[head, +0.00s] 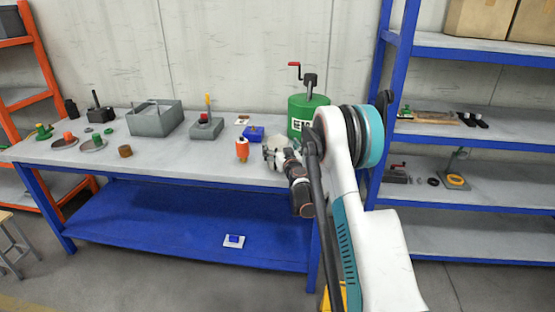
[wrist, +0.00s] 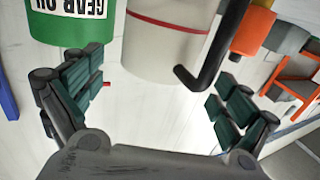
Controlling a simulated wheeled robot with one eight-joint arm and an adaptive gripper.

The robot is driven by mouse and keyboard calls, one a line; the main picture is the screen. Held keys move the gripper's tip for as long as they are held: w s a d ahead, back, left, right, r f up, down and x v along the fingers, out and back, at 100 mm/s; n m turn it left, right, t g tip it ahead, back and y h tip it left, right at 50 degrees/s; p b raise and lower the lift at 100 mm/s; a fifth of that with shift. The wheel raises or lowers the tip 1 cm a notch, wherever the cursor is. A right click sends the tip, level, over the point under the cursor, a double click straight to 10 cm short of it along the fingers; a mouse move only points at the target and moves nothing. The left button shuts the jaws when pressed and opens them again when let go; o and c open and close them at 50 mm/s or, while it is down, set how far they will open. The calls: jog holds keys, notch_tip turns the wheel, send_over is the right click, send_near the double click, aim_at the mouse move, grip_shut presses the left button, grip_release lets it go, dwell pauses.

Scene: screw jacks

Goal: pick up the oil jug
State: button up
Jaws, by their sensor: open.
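The oil jug (wrist: 150,50) appears as a cream container with a red band and a bent black handle or spout, at the top middle of the wrist view. In the head view my gripper and wrist largely hide it. My gripper (head: 278,156) is over the table's right part. In the wrist view my gripper (wrist: 158,105) is open, with its dark green fingers wide apart and nothing between the tips. The jug stands ahead of the gap between the fingers, and its black part reaches toward the gripper. I see no contact.
A green gear oil drum (head: 299,106) with a crank stands close behind, and also shows in the wrist view (wrist: 70,22). An orange bottle (head: 242,150) is just left of the gripper. A blue box (head: 254,133) is nearby. The table's front middle (head: 190,163) is clear.

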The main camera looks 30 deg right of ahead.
aim_at(275, 137)
jog(key=shift+w+d+f+b, duration=0.1)
jog(key=shift+w+d+b, duration=0.2)
jog(key=shift+w, duration=0.65)
jog(key=shift+w+d+b, duration=0.2)
jog(key=shift+w+b, duration=0.05)
jog(key=shift+w, duration=0.7)
jog(key=c, duration=1.9)
